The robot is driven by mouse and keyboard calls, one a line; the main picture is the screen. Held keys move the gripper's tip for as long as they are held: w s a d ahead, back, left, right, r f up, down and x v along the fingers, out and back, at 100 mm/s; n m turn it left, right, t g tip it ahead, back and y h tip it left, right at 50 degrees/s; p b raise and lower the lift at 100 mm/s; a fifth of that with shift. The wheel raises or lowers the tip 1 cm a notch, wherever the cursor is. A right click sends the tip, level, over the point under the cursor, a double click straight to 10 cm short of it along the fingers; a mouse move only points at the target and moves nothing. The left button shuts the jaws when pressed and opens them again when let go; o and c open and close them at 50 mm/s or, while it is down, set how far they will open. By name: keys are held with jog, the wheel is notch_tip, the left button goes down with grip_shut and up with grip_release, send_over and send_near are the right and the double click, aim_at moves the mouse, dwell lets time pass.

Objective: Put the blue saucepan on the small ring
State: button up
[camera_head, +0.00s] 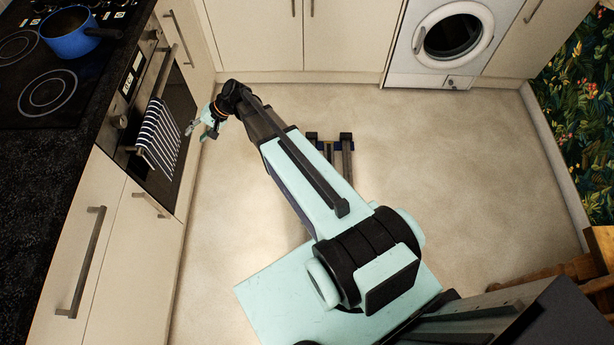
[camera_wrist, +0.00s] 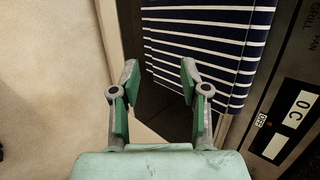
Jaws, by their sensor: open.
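The blue saucepan (camera_head: 66,44) stands upright on the black hob (camera_head: 20,112) at the upper left of the head view. Its dark handle (camera_head: 103,32) points right, toward the oven side. One ring (camera_head: 47,93) shows below the pan and another ring (camera_head: 14,47) to its left; both look bare. Anything under the pan is hidden, and I cannot tell for sure which ring is the small one. My gripper (camera_head: 197,124) is open and empty, low in front of the oven, right of the towel and well apart from the pan. It also shows in the wrist view (camera_wrist: 160,64).
A striped towel (camera_head: 160,137) hangs on the oven handle; it is close ahead of my fingers in the wrist view (camera_wrist: 205,45). The oven front (camera_head: 178,98) and cupboards (camera_head: 78,262) line the left. A washing machine (camera_head: 447,38) stands at the back. The floor (camera_head: 480,190) is mostly clear.

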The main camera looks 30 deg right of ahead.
jog(key=s+d+f+n+g+h, duration=0.1)
jog(key=s+d+f+g+h, duration=0.1)
jog(key=s+f, duration=0.7)
jog(key=s+d+f+n+g+h, duration=0.1)
jog(key=s+d+f+g+h, duration=0.2)
jog(key=s, duration=1.1)
jog(key=s+d+f+n+g+h, duration=0.1)
jog(key=s+d+f+g, duration=0.1)
jog(key=s+f, duration=0.75)
jog(key=s+d+n+g+h, duration=0.1)
jog(key=s+d, duration=0.2)
jog(key=s, duration=0.5)
jog(key=s+d+n+g+h, duration=0.1)
jog(key=s+d+g+h, duration=0.1)
jog(key=s, duration=0.6)
jog(key=shift+d+r+n, duration=0.2)
jog(key=shift+d+n, duration=0.1)
jog(key=shift+d, duration=0.1)
